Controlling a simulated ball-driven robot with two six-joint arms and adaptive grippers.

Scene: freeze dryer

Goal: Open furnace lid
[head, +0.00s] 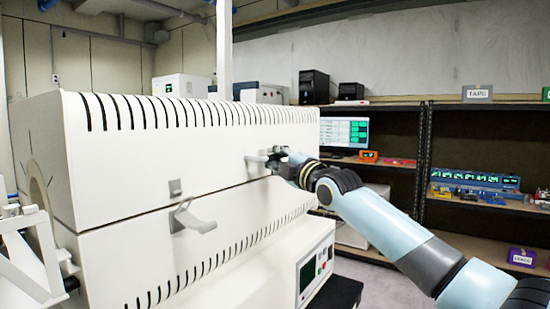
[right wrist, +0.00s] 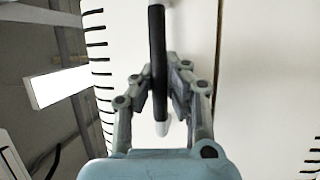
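The furnace is a large white box with slotted vents, seen at the left and middle of the head view. Its lid (head: 160,150) is the upper half and rests on the lower body (head: 140,255), with a thin seam between them. A grey latch lever (head: 190,217) sticks out at the front below the seam. My right gripper (head: 272,158) is at the lid's far end. In the right wrist view, the black handle bar (right wrist: 157,45) with pale ends runs between the fingers of the right gripper (right wrist: 158,85), which appear closed on it. My left gripper is out of view.
A control box with a screen (head: 315,265) stands below the furnace's right side. Shelves with a monitor (head: 344,133) and small devices (head: 475,182) line the back right. A white frame (head: 30,255) stands at the left edge. Floor is clear between furnace and shelves.

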